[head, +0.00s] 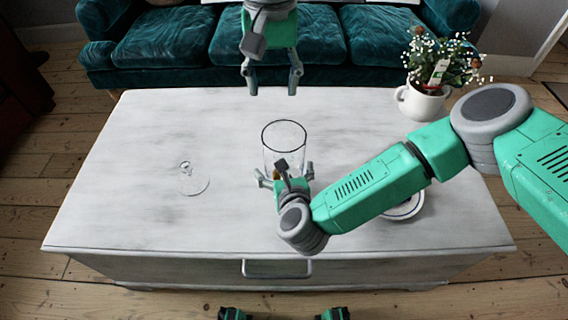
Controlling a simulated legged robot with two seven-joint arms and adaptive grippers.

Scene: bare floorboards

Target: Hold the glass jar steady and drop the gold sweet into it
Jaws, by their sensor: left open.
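The clear glass jar (284,137) stands upright and open-topped near the middle of the pale table. My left gripper (272,92) is beyond the jar and higher in the picture, fingers pointing down, open with nothing between them. My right gripper (285,175) is at the near side of the jar's lower part, with a finger showing on each side. Its body hides the jar's base, and I cannot tell whether the fingers touch the glass. A small gold-brown patch, perhaps the gold sweet (276,173), shows low at the jar beside the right gripper; most of it is hidden.
A clear glass lid with a knob (194,182) lies on the table (130,205) at the left. A plate (404,210) is partly hidden under my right arm. A white flowerpot (420,104) stands at the back right. A teal sofa (165,40) is behind. The table's left side is mostly clear.

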